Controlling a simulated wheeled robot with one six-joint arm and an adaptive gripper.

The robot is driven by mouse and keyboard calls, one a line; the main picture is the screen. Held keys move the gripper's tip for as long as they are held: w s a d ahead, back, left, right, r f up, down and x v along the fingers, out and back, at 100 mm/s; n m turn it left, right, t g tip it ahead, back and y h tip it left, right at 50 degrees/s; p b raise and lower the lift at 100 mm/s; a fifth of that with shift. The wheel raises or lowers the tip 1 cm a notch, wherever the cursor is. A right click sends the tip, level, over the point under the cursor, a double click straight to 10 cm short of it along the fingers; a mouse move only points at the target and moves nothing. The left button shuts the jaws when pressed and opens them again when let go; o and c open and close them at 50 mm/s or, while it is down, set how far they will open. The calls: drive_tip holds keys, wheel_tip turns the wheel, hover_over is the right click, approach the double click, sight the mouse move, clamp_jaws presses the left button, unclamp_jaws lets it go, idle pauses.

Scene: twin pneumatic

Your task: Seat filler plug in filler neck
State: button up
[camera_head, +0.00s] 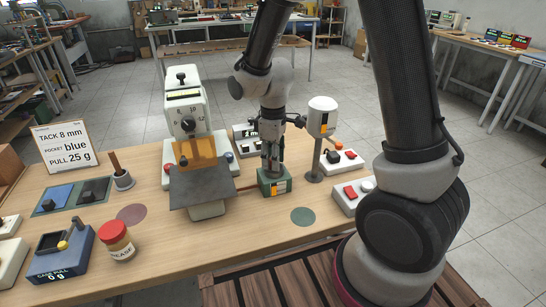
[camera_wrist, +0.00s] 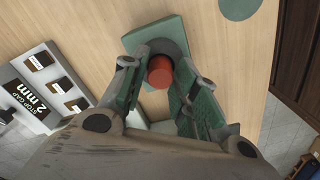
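The filler plug is an orange-red cylinder (camera_wrist: 160,72) in the wrist view. My gripper (camera_wrist: 160,66) has its two fingers close on either side of the plug and looks shut on it. Behind the plug is a dark round neck (camera_wrist: 178,47) on a green block (camera_wrist: 135,40); how deep the plug sits in it cannot be told. In the head view my gripper (camera_head: 272,165) points straight down over the green block (camera_head: 268,188), which has an orange label. The fingers hide the plug and neck there.
A white post device (camera_head: 322,117) stands right of my gripper. A white press with a grey plate (camera_head: 202,185) stands left. A green disc (camera_head: 303,216) marks bare table in front.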

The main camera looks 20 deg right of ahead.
drive_tip(key=shift+o, duration=0.5)
wheel_tip(320, 180, up, 12)
drive_tip(key=f, duration=0.1)
drive_tip(key=s+d+r+m+t, duration=0.2)
drive_tip(key=s+d+r+m, duration=0.3)
drive_tip(key=s+d, duration=0.2)
drive_tip(key=s+d+r+m+t, duration=0.2)
drive_tip(key=s+d+r+m, duration=0.3)
drive_tip(key=s+d, duration=0.3)
drive_tip(key=s+r, duration=0.1)
drive_tip(key=s, duration=0.3)
drive_tip(key=shift+r+m, duration=0.3)
drive_tip(key=shift+m, duration=0.1)
drive_tip(key=shift+s, duration=0.1)
